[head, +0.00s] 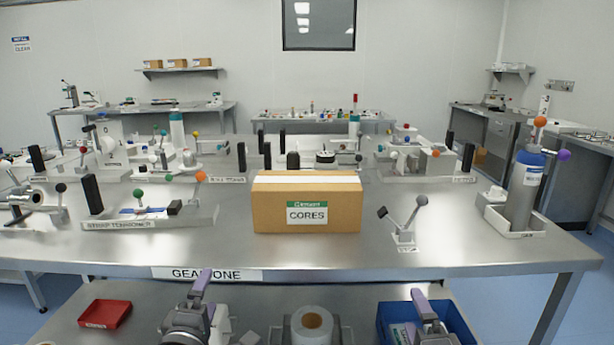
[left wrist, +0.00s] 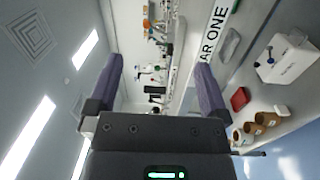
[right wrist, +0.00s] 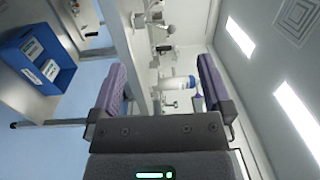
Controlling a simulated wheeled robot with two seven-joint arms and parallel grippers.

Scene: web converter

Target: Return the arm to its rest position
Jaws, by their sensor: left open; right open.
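My left gripper (head: 203,285) is low at the front of the head view, in front of the table's edge. In the left wrist view (left wrist: 158,82) its two purple fingers are wide apart with nothing between them. My right gripper (head: 424,305) is at a similar height to the right, in front of the blue bin. In the right wrist view (right wrist: 162,82) its purple fingers are also apart and empty. Both grippers appear clear of the table. Parts of both forearms are cut off by the lower edge of the head view.
A steel table (head: 330,253) spans the view, with a cardboard CORES box (head: 306,208) near its front edge.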

